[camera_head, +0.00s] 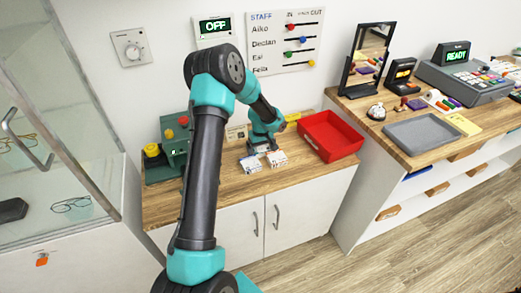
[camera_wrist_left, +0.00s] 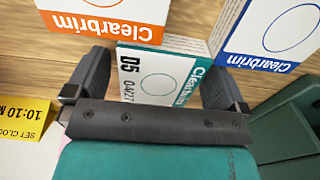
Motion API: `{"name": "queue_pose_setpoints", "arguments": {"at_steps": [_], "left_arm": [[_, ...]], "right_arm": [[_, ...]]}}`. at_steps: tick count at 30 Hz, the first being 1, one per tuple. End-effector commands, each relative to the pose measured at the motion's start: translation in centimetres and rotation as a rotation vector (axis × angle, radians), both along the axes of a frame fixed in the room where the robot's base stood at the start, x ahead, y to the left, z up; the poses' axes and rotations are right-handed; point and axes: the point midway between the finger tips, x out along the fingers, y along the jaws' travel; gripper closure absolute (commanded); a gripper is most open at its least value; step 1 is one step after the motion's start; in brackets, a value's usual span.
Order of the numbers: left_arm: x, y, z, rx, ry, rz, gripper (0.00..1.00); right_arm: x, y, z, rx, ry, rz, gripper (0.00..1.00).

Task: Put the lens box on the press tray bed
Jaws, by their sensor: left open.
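Several white Clearbrim lens boxes lie on the wooden counter. In the left wrist view, a teal-edged box (camera_wrist_left: 157,82) marked D5 is between the fingers of my left gripper (camera_wrist_left: 158,66). The fingers are open on either side of it, and I cannot tell if they touch it. An orange-edged box (camera_wrist_left: 105,18) and a blue-edged box (camera_wrist_left: 265,35) lie beyond. In the head view, my left gripper (camera_head: 263,151) is low over the boxes (camera_head: 276,159). The green press (camera_head: 172,150) stands left of them; my arm partly hides it, and its tray bed is not clear. My right gripper is not in view.
A red tray (camera_head: 331,136) stands right of the boxes. A glass cabinet (camera_head: 60,150) borders the counter at left. The right-hand counter holds a grey tray (camera_head: 422,133), a mirror (camera_head: 368,55) and a till (camera_head: 465,80). A yellow note (camera_wrist_left: 25,118) shows in the wrist view.

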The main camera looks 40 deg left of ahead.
Motion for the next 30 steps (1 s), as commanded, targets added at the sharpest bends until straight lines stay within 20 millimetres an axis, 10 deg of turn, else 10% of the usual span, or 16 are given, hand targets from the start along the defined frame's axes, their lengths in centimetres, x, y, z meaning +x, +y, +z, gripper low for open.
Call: {"name": "queue_pose_setpoints", "arguments": {"at_steps": [5,21,30], "left_arm": [[0.00,-0.01,0.02,0.000,0.000,0.000,0.00],[0.01,0.00,0.03,0.000,0.000,0.000,0.51],[0.02,0.00,0.31,0.000,0.000,0.000,0.51]], "right_arm": [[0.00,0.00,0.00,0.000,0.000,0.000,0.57],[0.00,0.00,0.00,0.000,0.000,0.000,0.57],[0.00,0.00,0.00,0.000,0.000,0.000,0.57]]}}
